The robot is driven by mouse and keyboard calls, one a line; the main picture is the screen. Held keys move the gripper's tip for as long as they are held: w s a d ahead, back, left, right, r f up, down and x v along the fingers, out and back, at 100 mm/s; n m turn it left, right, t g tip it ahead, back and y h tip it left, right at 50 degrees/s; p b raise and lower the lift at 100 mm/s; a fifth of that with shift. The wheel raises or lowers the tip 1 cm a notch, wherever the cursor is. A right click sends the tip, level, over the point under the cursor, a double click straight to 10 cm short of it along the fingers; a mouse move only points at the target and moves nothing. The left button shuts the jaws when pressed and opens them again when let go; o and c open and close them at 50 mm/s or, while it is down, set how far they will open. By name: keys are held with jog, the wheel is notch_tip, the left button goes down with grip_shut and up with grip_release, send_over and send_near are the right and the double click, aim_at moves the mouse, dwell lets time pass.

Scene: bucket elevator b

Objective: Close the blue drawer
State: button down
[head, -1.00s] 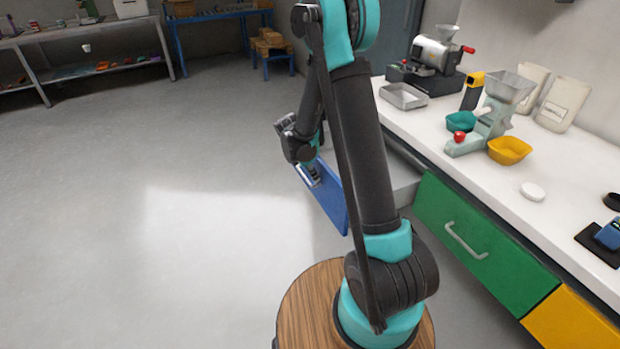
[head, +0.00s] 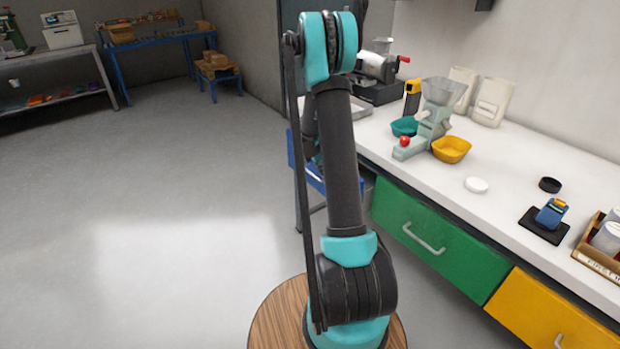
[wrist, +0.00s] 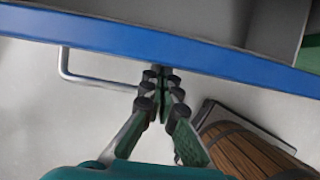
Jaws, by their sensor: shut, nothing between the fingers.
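The blue drawer (head: 316,181) shows in the head view, mostly hidden behind my arm, beside the green drawer under the counter. In the wrist view its blue front (wrist: 220,62) crosses the top of the picture, with the grey inside (wrist: 215,15) of the drawer beyond it, so it stands open. Its bent metal handle (wrist: 66,66) sticks out on the left. My gripper (wrist: 162,74) is shut and empty, its tips at the blue front, right of the handle. I cannot tell whether they touch it. In the head view my arm hides the gripper.
A green drawer (head: 440,245) and a yellow drawer (head: 555,315) are flush under the white counter (head: 520,160). A grinder (head: 432,115), a yellow bowl (head: 451,150) and other items stand on top. The floor (head: 150,190) on the left is clear.

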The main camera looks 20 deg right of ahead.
jog(key=shift+w+d, duration=0.2)
jog(key=shift+d, duration=0.5)
jog(key=shift+w+d, duration=0.2)
jog(key=shift+d, duration=0.45)
jog(key=shift+a, duration=0.15)
